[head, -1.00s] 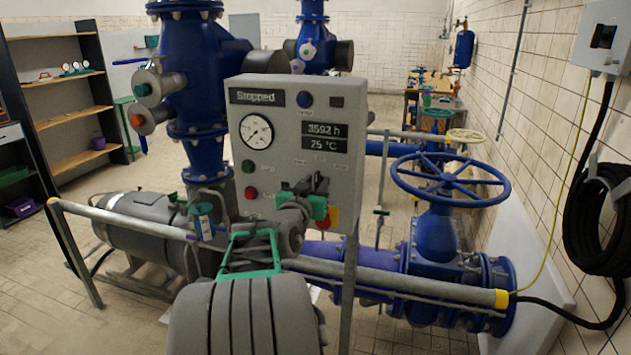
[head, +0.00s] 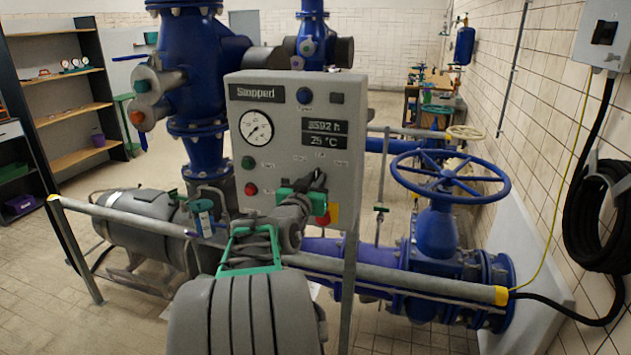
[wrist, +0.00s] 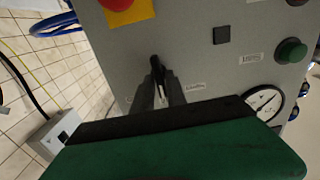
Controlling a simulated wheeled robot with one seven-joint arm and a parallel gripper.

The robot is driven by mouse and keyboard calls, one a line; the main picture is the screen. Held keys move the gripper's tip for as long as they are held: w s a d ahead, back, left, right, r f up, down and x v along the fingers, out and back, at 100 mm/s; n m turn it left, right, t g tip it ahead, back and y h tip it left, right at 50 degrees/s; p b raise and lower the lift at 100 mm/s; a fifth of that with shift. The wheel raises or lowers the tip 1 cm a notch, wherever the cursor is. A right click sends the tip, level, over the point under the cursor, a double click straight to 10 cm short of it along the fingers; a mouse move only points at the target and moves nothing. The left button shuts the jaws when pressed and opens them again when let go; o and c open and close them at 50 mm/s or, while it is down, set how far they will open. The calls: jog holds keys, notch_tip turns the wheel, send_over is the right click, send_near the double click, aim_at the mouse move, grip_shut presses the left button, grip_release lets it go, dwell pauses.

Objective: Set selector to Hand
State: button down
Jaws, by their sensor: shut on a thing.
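The grey control panel (head: 290,115) stands upright in the middle of the head view, and its display reads "Stopped". My gripper (head: 318,180) is at the panel's lower right in the head view, where it covers the selector. In the wrist view, the fingertips of my gripper (wrist: 160,82) are shut on the small black selector knob (wrist: 155,63), close to the panel face. Small white labels sit beside the knob, but their words are too small to read. My green gripper body hides the panel below the knob in the wrist view.
The red emergency stop (head: 323,219) on its yellow plate is just below my gripper. A green button (head: 248,162) and a red button (head: 251,189) are to the left. A grey rail (head: 400,283) crosses in front, and a blue handwheel (head: 450,175) stands right.

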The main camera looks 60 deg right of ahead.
jog(key=shift+n+b, duration=0.3)
jog(key=shift+w+f+n+b, duration=0.1)
jog(key=shift+n+b, duration=1.2)
jog(key=shift+n, duration=0.65)
jog(key=shift+w+n+b, duration=0.1)
jog(key=shift+n+b, duration=1.15)
jog(key=shift+n, duration=0.7)
jog(key=c, duration=1.5)
grip_release()
jog(key=a, duration=0.2)
jog(key=a+b, duration=0.1)
jog(key=a, duration=0.2)
jog(key=s+a+b, duration=0.1)
jog(key=a, duration=0.1)
jog(key=shift+s+a, duration=0.1)
jog(key=shift+a, duration=0.3)
